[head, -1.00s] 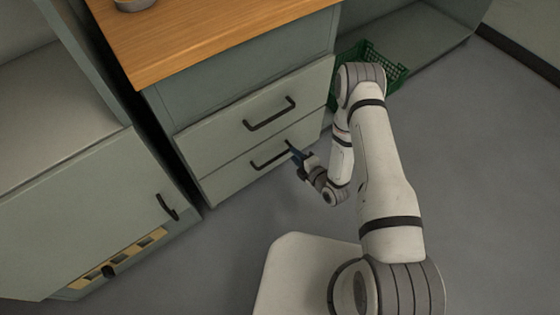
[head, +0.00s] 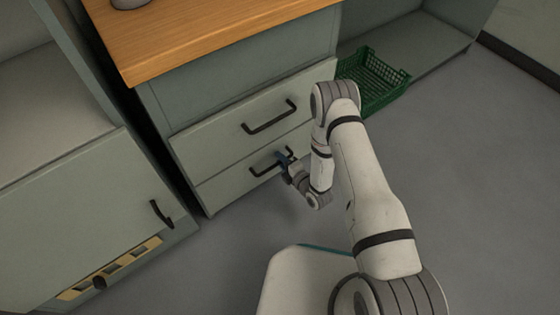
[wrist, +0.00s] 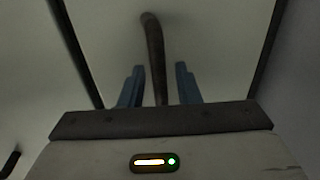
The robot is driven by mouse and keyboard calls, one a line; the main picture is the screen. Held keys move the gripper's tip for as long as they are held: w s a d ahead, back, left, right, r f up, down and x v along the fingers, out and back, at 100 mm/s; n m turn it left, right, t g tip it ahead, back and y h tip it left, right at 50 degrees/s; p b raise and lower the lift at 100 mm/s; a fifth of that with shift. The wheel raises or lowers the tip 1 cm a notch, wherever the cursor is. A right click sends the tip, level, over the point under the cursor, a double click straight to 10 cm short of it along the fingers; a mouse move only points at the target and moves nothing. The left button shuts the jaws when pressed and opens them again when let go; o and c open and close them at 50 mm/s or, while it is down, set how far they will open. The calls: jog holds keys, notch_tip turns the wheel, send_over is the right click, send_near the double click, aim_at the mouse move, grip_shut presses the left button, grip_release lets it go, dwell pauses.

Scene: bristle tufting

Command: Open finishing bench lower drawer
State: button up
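The finishing bench's lower drawer (head: 226,187) is closed, its front flush below the upper drawer. Its dark bar handle (head: 262,170) shows in the head view, partly hidden by my gripper (head: 284,158). In the wrist view the handle (wrist: 154,50) runs away from me between the two blue fingers of my gripper (wrist: 159,82). The fingers are apart, with a gap on each side of the bar. I cannot tell how deep the handle sits between them.
The upper drawer (head: 220,125) is closed, with its own handle (head: 270,118). A green crate (head: 374,80) stands right of the bench. A cabinet door with a handle (head: 161,214) is at the left. The grey floor in front is clear.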

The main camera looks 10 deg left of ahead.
jog(key=shift+c, duration=0.5)
grip_shut()
